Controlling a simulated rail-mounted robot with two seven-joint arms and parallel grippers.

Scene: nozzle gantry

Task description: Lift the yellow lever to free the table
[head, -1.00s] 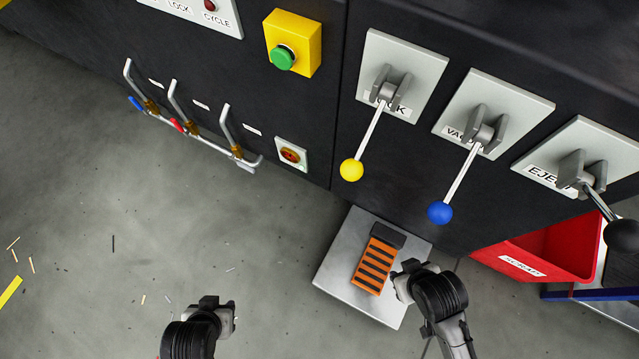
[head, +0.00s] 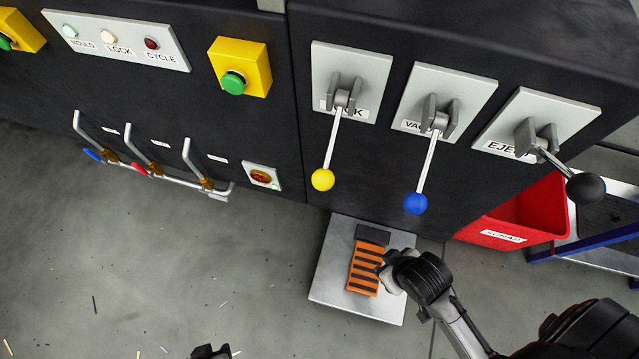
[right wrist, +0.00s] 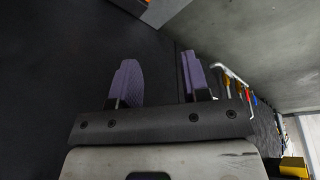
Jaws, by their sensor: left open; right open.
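The yellow lever (head: 322,180) is a pale rod with a yellow ball, hanging down from a grey bracket on the left of three light plates; its label is partly covered. My right gripper (head: 387,273) is over the orange-striped pedal, below and right of the yellow ball and apart from it. In the right wrist view its purple-padded fingers (right wrist: 155,85) are spread with nothing between them. My left gripper (head: 210,351) only just shows at the bottom edge, far below the lever, its jaws mostly cut off. I cannot identify the table.
A blue-ball lever (head: 416,203) and a black-ball lever (head: 585,187) stand right of the yellow one. The orange pedal (head: 366,268) lies on a grey floor plate (head: 332,292). A red bin (head: 520,220) is at right. Pipe handles (head: 140,160) stick out at left.

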